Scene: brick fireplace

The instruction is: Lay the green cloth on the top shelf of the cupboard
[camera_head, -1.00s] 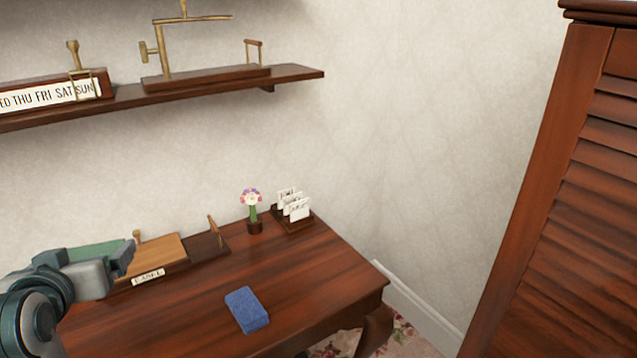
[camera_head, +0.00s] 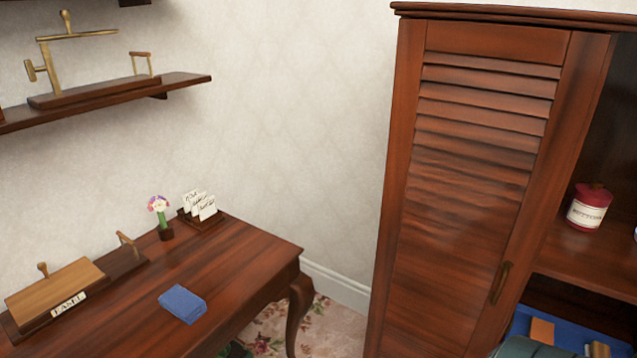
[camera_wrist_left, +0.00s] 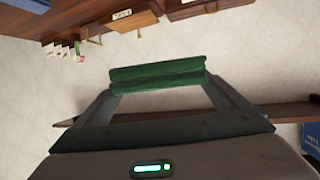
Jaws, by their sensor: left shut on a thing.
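The green cloth (camera_wrist_left: 158,78) is a folded dark green strip in the left wrist view. It is pinched between the two fingers of my left gripper (camera_wrist_left: 160,88), which is shut on it. In that view the cloth is held in the air, with wall and furniture behind it. My left gripper is out of the head view. The cupboard (camera_head: 490,20) stands at the right of the head view, with a shut louvred door on its left and an open part on its right. A shelf (camera_head: 572,242) shows there; its upper interior is cut off by the frame. My right gripper is not seen.
A red-lidded jar (camera_head: 588,208) stands on that shelf. Below it lie a blue thing (camera_head: 560,328) and an orange thing (camera_head: 541,331). The desk (camera_head: 235,262) at the left holds a blue block (camera_head: 182,304), a flower (camera_head: 160,212) and a card rack (camera_head: 198,210).

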